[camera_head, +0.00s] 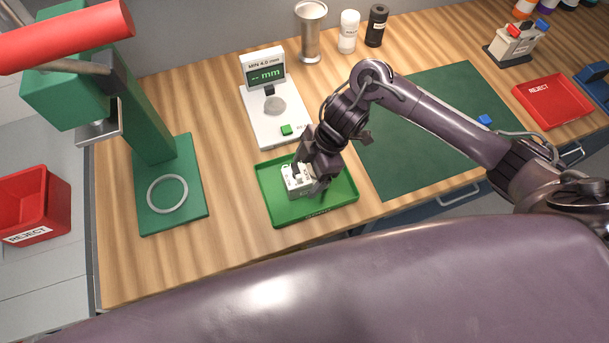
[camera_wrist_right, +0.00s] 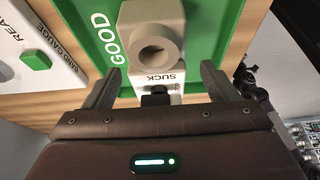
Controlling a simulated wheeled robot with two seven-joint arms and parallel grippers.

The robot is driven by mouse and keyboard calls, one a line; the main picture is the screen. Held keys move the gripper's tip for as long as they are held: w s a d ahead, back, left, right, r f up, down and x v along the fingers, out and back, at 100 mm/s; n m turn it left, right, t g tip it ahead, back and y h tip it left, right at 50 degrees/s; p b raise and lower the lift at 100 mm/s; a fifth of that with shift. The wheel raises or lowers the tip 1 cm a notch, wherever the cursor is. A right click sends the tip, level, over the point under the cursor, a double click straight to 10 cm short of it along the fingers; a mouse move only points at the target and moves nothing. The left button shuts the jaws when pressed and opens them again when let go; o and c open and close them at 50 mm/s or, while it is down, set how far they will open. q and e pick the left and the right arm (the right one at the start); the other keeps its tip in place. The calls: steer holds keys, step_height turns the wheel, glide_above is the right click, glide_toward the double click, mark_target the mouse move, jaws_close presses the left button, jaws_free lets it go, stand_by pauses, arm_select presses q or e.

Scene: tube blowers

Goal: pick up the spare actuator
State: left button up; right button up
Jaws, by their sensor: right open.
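A small white-grey block (camera_head: 297,181), which may be the spare actuator, sits in the green tray (camera_head: 347,197). In the right wrist view the block (camera_wrist_right: 158,42) shows a round bore and the word SUCK, with a dark knob on the near side. My right gripper (camera_head: 312,178) is over the tray at the block. In its wrist view the open fingers (camera_wrist_right: 160,72) stand on either side of the block's near part, with gaps visible. Part of the block is hidden behind the gripper in the head view. My left gripper is not in view.
A white gauge (camera_head: 260,120) stands behind the tray. A green press (camera_head: 150,140) with a ring (camera_head: 167,194) is at left. A green mat (camera_head: 420,140) lies to the right. A red reject tray (camera_head: 552,99) and a white block with red and blue parts (camera_head: 515,40) are at far right.

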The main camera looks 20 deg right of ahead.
mark_target(305, 172)
steer(key=x, duration=0.3)
steer(key=shift+w+f, duration=0.1)
steer(key=shift+f, duration=0.15)
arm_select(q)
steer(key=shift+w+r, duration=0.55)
arm_select(e)
steer(key=shift+w+a, duration=0.1)
steer(key=c, duration=1.5)
